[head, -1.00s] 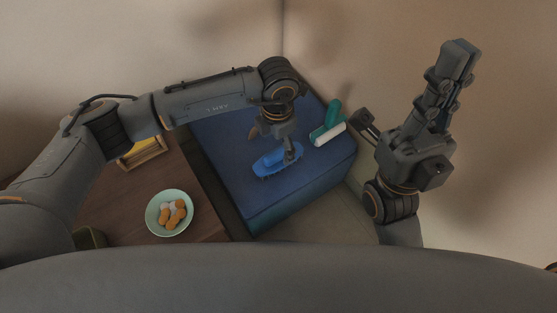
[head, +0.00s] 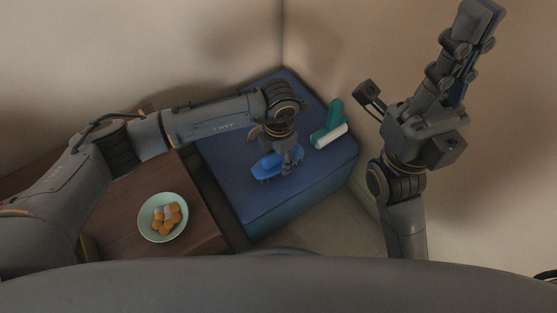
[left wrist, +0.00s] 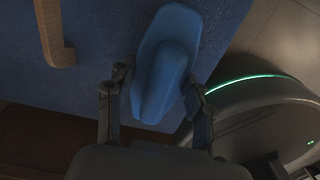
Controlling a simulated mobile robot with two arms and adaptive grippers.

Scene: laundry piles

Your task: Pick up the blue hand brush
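The blue hand brush (head: 268,168) is on or just above the blue padded block; I cannot tell if it touches. My left gripper (head: 287,162) comes down over it from above. In the left wrist view the brush (left wrist: 167,62) lies between the two fingers of my left gripper (left wrist: 155,85), with a fingertip against each side, so it looks shut on the brush. My right gripper (head: 367,103) is raised to the right of the block, away from the brush, with its fingers partly hidden.
The blue block (head: 245,205) has a green-and-white lint roller (head: 330,136) at its right back. A brown curved wooden piece (left wrist: 52,35) lies near the brush. A green bowl of orange and pale items (head: 162,217) stands on the wooden table (head: 110,215) at left.

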